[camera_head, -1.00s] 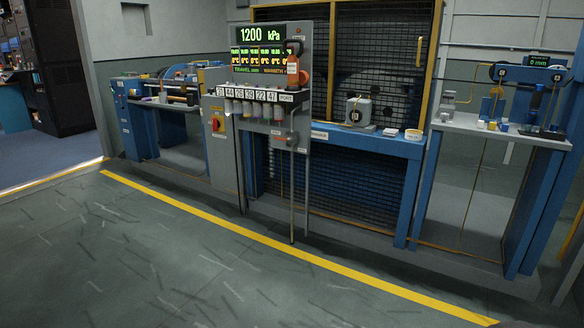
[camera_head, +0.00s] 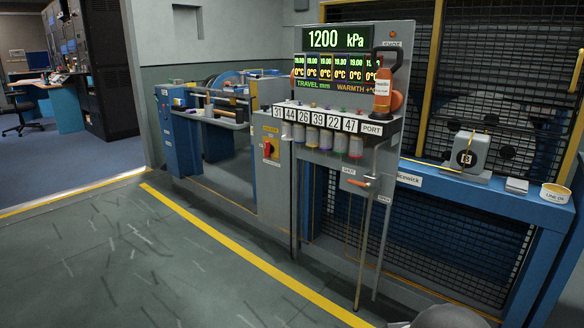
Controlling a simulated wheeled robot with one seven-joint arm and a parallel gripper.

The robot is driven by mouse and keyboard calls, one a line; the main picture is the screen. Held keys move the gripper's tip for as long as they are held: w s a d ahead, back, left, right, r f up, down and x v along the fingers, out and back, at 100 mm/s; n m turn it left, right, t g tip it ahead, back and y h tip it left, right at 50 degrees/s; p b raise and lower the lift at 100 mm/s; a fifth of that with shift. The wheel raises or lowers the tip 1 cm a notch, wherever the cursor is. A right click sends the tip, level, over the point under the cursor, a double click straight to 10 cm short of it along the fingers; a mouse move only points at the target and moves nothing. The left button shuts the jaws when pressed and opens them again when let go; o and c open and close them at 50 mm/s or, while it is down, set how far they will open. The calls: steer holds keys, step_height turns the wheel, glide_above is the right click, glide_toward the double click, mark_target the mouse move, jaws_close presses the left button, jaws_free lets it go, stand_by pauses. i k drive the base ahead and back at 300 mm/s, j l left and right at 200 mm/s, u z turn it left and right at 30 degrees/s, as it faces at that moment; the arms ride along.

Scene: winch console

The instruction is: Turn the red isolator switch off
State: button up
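The red isolator switch (camera_head: 267,149) is a small red handle on a yellow plate. It sits on the front of a grey cabinet (camera_head: 272,190), left of the console's numbered row. The handle looks roughly upright, but it is too small to read its marked position. My gripper is not in view. A rounded grey shape (camera_head: 450,317) at the bottom right edge may be part of my own body.
The console (camera_head: 352,95) shows 1200 kPa above several coloured knobs. An orange-handled lever (camera_head: 358,183) and thin rods stand below it. A blue bench (camera_head: 480,193) is at right. The floor (camera_head: 90,265) is clear before a yellow line (camera_head: 240,256).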

mark_target(268, 148)
steer(key=i+j, duration=0.7)
steer(key=j, duration=0.2)
steer(key=i+j+z, duration=0.2)
steer(key=i, duration=1.65)
steer(key=i+l, duration=0.25)
steer(key=l, duration=0.1)
